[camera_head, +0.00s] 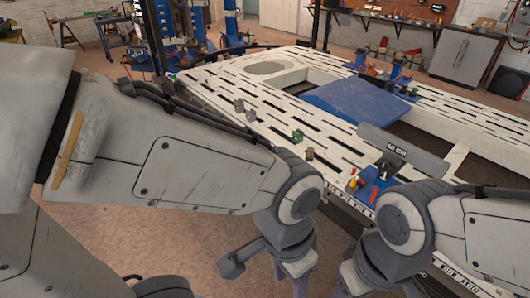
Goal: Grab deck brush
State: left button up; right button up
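I cannot make out a deck brush in the head view; my arms cover much of the near area. My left arm reaches in from the left, and its wrist hangs down at the bottom middle, with the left gripper (295,280) partly cut off by the lower edge. My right arm comes in from the right, and its gripper (352,280) points down beside the left one, also cut off. Neither pair of fingertips shows clearly, so I cannot tell whether they are open or shut or hold anything.
A white slotted frame bench (225,88) fills the middle and right, with a blue ramp (357,108) and a grey plate (403,150) on it. Small clamps line its near edge. A grey cabinet (470,58) stands at the back right. Bare floor (150,250) shows below my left arm.

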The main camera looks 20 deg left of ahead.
aim_at(309, 156)
jog(key=u, duration=0.65)
jog(key=i, duration=3.05)
jog(key=z, duration=0.05)
